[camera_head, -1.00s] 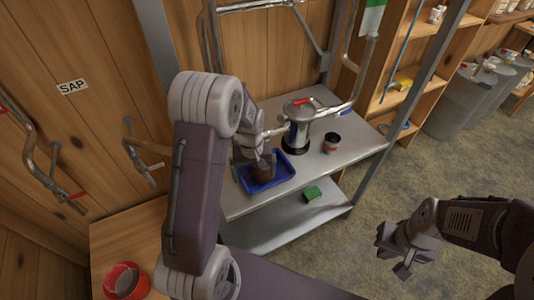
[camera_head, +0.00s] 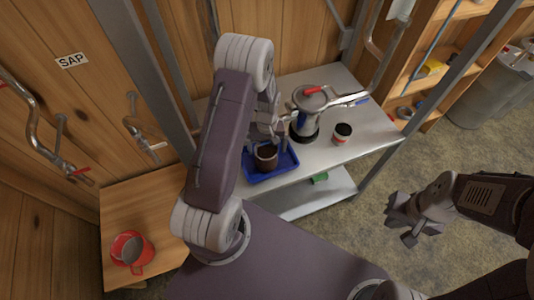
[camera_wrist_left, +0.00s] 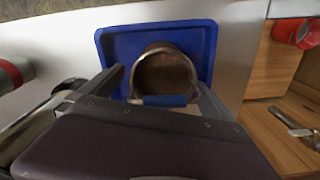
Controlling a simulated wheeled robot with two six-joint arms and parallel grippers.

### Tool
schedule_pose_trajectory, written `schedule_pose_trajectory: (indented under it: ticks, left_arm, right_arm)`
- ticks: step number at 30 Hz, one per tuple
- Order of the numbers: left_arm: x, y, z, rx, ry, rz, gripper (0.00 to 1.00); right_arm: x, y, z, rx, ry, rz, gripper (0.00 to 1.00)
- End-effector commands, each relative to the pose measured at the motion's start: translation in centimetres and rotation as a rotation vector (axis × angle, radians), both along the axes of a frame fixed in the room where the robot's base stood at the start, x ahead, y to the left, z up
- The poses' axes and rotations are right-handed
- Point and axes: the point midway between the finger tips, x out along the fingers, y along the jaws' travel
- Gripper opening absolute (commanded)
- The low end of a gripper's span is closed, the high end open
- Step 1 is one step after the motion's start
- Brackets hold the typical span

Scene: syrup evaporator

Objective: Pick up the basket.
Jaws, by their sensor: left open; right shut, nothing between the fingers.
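The basket (camera_head: 266,157) is a small round metal cup with dark brown contents, standing in a blue tray (camera_head: 285,167) on the metal table. In the left wrist view the basket (camera_wrist_left: 165,75) shows from above, inside the blue tray (camera_wrist_left: 120,45), with a blue piece at its near rim. My left gripper (camera_head: 268,140) is over the tray at the basket. Its open fingers (camera_wrist_left: 160,92) stand on either side of the basket; contact cannot be told. My right gripper (camera_head: 405,222) is shut and empty, over the floor at the right.
A metal pot (camera_head: 306,122) with a red-handled valve above it stands close behind the tray. A dark jar (camera_head: 342,133) with a white and red band is to its right. Metal posts (camera_head: 445,95) frame the table.

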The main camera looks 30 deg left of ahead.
Motion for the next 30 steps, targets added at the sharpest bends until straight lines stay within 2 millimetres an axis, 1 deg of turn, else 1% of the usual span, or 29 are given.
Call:
schedule_pose_trajectory:
  ticks: [1, 3, 6, 13, 14, 15, 17, 18, 21, 27, 30]
  left_arm:
    - [-0.2, 0.0, -0.5, -0.002, 0.006, 0.000, 1.00]
    - [-0.1, 0.1, -1.8, -0.001, 0.004, 0.000, 1.00]
    - [-0.1, 0.1, -2.9, -0.001, 0.001, 0.000, 1.00]
    - [0.0, 0.1, -3.1, -0.001, -0.001, 0.000, 1.00]
    - [0.0, 0.1, -3.1, -0.001, -0.001, 0.000, 0.92]
    - [0.0, 0.1, -3.1, -0.001, -0.001, 0.000, 0.81]
    - [0.0, 0.1, -3.1, -0.001, -0.001, 0.000, 0.64]
    - [0.0, 0.1, -3.1, -0.001, -0.001, 0.000, 0.53]
    - [0.0, 0.1, -3.1, 0.000, -0.001, 0.000, 0.28]
    - [0.0, 0.1, -3.1, 0.000, -0.001, 0.000, 0.28]
    - [0.1, 0.1, -2.7, 0.001, -0.003, 0.000, 0.28]
  right_arm:
    - [0.0, 0.0, 0.9, 0.000, 0.000, 0.000, 0.00]
    - [0.0, 0.0, 1.0, 0.000, -0.001, 0.000, 0.00]
    - [0.0, 0.0, 1.2, 0.000, -0.001, 0.000, 0.00]
    - [0.0, 0.0, 1.1, 0.000, 0.000, 0.000, 0.00]
    - [0.0, 0.0, 1.1, 0.000, 0.000, 0.000, 0.00]
    - [0.0, 0.0, 1.1, 0.000, 0.000, 0.000, 0.00]
    - [0.0, 0.0, 1.1, 0.000, 0.000, 0.000, 0.00]
    - [0.0, 0.0, 1.1, 0.000, 0.000, 0.000, 0.00]
    - [0.0, 0.0, 1.1, 0.000, 0.000, 0.000, 0.00]
    - [0.0, 0.0, 1.0, 0.000, 0.000, 0.000, 0.00]
    - [0.0, 0.0, 0.8, 0.000, 0.000, 0.000, 0.00]
